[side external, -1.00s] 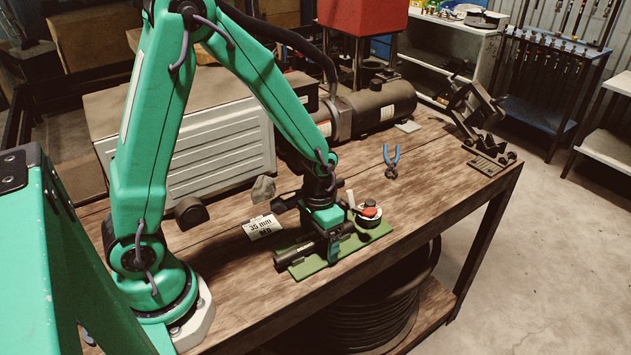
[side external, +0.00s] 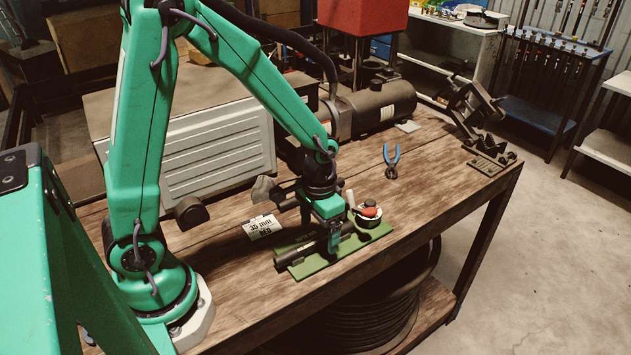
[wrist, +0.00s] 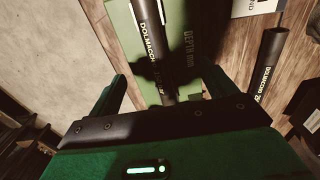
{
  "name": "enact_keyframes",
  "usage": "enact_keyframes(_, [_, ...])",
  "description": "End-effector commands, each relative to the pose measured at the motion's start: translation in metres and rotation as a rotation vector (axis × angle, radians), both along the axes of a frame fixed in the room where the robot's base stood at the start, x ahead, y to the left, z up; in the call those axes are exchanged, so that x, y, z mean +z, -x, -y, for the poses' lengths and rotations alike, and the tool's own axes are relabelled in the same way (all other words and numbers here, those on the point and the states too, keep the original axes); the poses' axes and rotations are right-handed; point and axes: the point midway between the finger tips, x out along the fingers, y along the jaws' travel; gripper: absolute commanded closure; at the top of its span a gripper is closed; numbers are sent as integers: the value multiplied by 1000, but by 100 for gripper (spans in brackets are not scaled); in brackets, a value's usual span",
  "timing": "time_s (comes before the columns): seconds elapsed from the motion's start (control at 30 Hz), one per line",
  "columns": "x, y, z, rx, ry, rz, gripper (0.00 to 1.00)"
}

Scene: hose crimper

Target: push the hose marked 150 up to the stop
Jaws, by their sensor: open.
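A black hose (wrist: 150,40) with white lettering lies along a green plate (wrist: 122,28). Its lettering reads "DOLMACCHI 1…"; the rest of its number is in shadow and unclear. In the side view the hose (side external: 292,256) lies on the front left of the green plate (side external: 308,268). My gripper (side external: 333,246) is above the hose, pointing down. In the wrist view my gripper (wrist: 167,76) is open, one finger on each side of the hose with gaps visible. The stop cannot be made out. The plate carries partly shaded "DEPTH" lettering.
A second hose (wrist: 268,66), its number starting "25", lies to the right in the wrist view. A card reading "35 mm" (side external: 262,228) lies left of the plate. Blue-handled pliers (side external: 391,160) lie behind.

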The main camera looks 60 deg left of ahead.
Motion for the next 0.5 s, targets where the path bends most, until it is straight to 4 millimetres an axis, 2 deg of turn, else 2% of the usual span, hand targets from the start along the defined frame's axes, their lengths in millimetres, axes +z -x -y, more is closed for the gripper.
enact_keyframes(0.5, [26, 0, 0, 0, 0, 2, 16])
